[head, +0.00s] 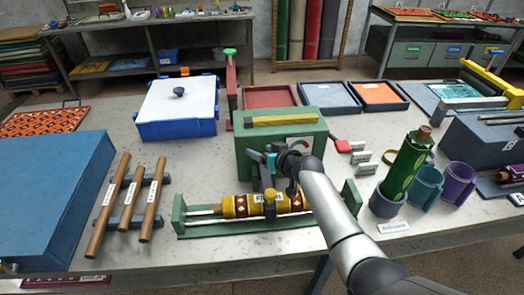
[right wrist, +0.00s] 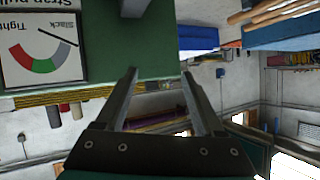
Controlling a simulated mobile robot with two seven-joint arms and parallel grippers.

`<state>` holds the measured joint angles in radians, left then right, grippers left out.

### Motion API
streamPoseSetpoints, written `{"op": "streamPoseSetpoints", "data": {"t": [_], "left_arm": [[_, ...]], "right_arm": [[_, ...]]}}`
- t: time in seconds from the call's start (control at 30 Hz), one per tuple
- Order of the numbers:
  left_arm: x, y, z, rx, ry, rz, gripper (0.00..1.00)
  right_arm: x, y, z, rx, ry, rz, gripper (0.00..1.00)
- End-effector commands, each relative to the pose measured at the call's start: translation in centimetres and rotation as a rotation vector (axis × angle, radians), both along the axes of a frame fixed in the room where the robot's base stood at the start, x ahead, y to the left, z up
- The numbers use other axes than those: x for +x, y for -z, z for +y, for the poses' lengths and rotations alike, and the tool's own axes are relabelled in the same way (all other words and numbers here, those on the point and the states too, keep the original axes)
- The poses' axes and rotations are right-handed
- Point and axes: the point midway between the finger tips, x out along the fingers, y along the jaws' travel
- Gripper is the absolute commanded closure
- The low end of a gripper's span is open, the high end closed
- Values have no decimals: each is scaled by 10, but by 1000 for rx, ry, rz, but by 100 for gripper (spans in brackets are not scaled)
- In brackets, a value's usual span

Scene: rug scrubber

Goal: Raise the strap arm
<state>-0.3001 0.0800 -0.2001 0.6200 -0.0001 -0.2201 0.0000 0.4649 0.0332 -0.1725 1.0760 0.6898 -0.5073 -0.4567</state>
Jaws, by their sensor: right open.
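A green housing (head: 281,134) with a yellow bar on top stands mid-table. Its front carries a strap pull dial (right wrist: 41,52), upside down in the right wrist view, marked Slack and Tight. A red-handled lever (head: 343,146) juts from its right side, low. An upright red post with a green tip (head: 231,78) stands at its back left. Neither part's label is readable, so I cannot tell which is the strap arm. My right gripper (head: 269,162) is open and empty before the housing's front; its two fingers (right wrist: 160,84) are apart. My left gripper is out of view.
A patterned yellow-brown roller (head: 238,206) lies in a green cradle (head: 190,230) below my right gripper. A green roller (head: 405,165) leans in a cup at right. A white-lidded blue box (head: 178,105) and wooden rods (head: 128,205) stand left. Bare table lies between.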

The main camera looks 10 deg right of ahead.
Motion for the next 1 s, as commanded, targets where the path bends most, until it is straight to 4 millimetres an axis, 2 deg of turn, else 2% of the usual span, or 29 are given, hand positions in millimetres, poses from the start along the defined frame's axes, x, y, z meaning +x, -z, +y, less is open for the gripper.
{"op": "streamPoseSetpoints", "data": {"t": [0.37,1.0], "left_arm": [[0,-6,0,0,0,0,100],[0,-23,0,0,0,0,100]], "right_arm": [[-10,-6,-4,2,0,0,30],[-77,-41,-36,-1,0,0,30]]}}
